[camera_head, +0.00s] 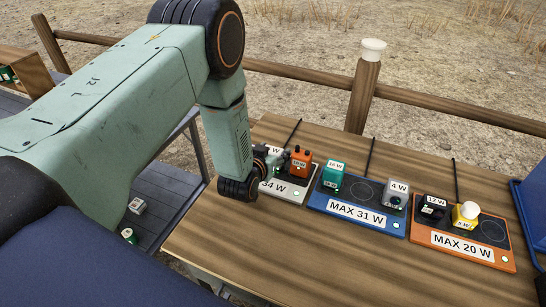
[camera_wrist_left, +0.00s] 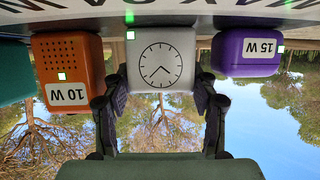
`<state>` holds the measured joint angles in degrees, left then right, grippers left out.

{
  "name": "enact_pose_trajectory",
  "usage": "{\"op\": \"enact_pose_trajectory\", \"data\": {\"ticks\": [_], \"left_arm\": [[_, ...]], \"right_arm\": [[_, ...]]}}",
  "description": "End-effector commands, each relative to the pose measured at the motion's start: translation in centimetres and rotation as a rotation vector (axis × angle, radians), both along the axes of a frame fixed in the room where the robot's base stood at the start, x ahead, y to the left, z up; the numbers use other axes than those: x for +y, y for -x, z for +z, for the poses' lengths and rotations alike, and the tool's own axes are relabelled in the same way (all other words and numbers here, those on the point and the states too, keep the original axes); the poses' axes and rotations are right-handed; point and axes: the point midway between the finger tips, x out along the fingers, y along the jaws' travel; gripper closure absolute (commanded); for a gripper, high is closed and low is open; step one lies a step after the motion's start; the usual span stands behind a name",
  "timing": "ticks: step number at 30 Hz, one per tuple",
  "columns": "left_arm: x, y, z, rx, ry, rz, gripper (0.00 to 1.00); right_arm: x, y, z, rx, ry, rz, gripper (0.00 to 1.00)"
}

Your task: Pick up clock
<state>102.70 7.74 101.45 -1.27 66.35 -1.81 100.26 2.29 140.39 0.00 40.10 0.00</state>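The clock (camera_wrist_left: 160,62) is a white block with a round black dial. In the left wrist view it shows upside down, between the two dark fingers of my left gripper (camera_wrist_left: 160,98). The fingers flank it closely and appear to touch both sides. In the head view my left gripper (camera_head: 268,160) is at the left end of the table, over the white pad marked 34 W (camera_head: 292,190). There the clock is mostly hidden by the gripper. My right gripper is not in view.
A blue MAX 31 W pad (camera_head: 352,219) and an orange MAX 20 W pad (camera_head: 462,247) carry other blocks to the right. The table's front (camera_head: 330,265) is clear.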

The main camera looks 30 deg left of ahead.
Motion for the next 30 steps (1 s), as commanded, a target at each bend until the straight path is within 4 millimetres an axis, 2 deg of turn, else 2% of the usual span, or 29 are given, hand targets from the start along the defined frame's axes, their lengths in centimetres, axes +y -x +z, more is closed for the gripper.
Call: {"op": "enact_pose_trajectory", "data": {"ticks": [1, 12, 20, 23, 30], "left_arm": [[0.0, 0.0, 0.0, 0.001, 0.0, 0.0, 0.49], [0.0, 0.1, -0.1, 0.002, 0.0, 0.0, 0.79], [0.0, 0.0, 0.4, 0.0, 0.0, 0.0, 0.79], [0.0, -0.1, 1.7, -0.003, 0.0, 0.0, 0.79], [0.0, -0.1, 6.5, -0.004, 0.001, 0.001, 0.79]], "right_arm": [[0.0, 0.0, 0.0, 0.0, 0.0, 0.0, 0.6], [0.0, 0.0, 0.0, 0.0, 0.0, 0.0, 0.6], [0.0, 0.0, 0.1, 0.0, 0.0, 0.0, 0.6], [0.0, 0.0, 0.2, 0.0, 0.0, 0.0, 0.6], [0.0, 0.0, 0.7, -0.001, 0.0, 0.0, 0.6]]}}
